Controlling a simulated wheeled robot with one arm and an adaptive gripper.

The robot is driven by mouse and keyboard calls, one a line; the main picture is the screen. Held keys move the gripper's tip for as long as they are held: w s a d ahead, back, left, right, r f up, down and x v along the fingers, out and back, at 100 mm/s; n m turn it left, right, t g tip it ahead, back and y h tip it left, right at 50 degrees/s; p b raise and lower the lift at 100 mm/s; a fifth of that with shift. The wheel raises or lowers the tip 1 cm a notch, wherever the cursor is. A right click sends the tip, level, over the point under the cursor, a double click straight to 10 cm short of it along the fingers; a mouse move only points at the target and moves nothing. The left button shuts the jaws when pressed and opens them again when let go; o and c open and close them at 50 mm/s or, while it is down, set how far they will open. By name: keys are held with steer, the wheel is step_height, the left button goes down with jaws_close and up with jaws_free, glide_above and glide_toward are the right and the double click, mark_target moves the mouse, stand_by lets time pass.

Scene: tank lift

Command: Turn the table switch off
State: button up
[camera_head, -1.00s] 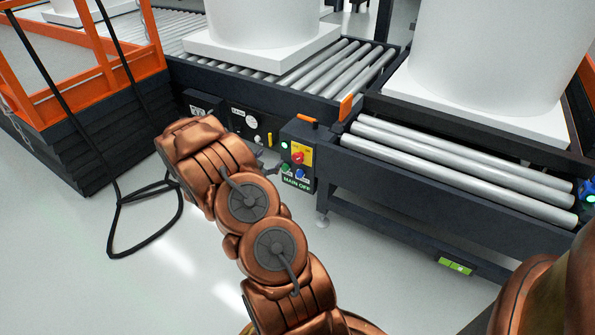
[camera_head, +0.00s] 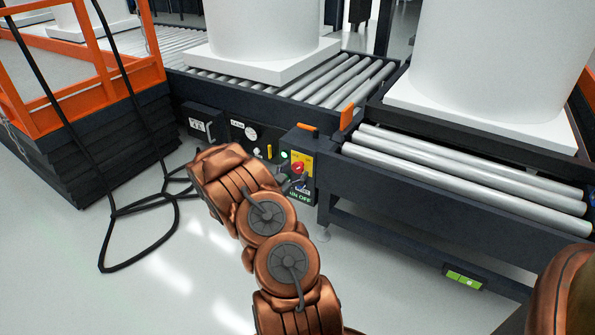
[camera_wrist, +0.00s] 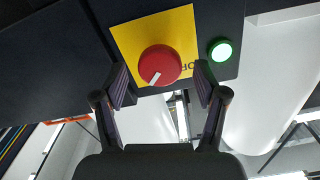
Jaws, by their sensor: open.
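The table switch is a round red knob (camera_head: 299,167) on a yellow plate (camera_head: 306,159), on the dark control box (camera_head: 308,143) at the end of the right roller table. In the wrist view the red knob (camera_wrist: 160,65) has a white pointer mark aimed toward the lower left, on its yellow plate (camera_wrist: 181,22). My gripper (camera_wrist: 162,84) is open, with one finger to each side of the knob's lower part. I cannot tell whether the fingers touch it. In the head view my gripper (camera_head: 286,180) is small, dark and partly hidden by my arm.
A lit green lamp (camera_wrist: 221,51) sits close to the right finger. White tanks on bases (camera_head: 470,110) stand on the roller tables (camera_head: 460,165). Black cables (camera_head: 135,210) hang and loop on the floor at left, by an orange railing (camera_head: 80,95). The front floor is clear.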

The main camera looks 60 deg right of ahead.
steer(key=shift+d, duration=1)
steer(key=shift+c, duration=0.5)
steer(key=c, duration=1)
steer(key=shift+c, duration=0.3)
